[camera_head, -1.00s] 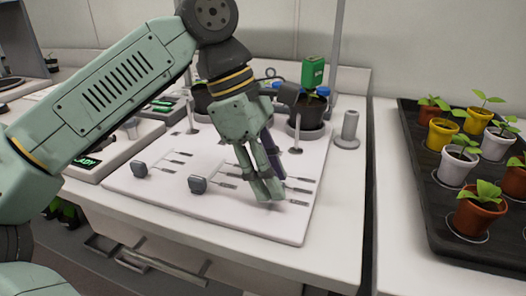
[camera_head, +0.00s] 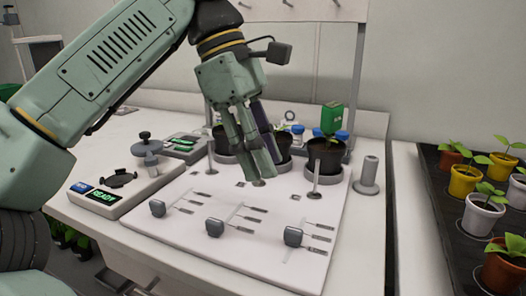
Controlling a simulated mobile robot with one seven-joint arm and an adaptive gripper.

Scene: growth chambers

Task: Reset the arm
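My gripper (camera_head: 262,172) hangs from my green arm with its fingers pointing down over the back middle of a white panel (camera_head: 185,240). Its fingers show as pale green links with a darker part beside them, seen close together. I cannot tell whether they are open or shut, and no held object is clear. The fingertips appear above the panel, in front of the dark pots at its back; the exact gap is unclear.
The panel carries several small grey knobs (camera_head: 215,227) and slots. Dark pots (camera_head: 325,157) stand behind it, one with a green tag (camera_head: 332,118). A device (camera_head: 103,197) reading READY is at left. A grey post (camera_head: 368,175) and a black tray (camera_head: 446,221) of seedlings are at right.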

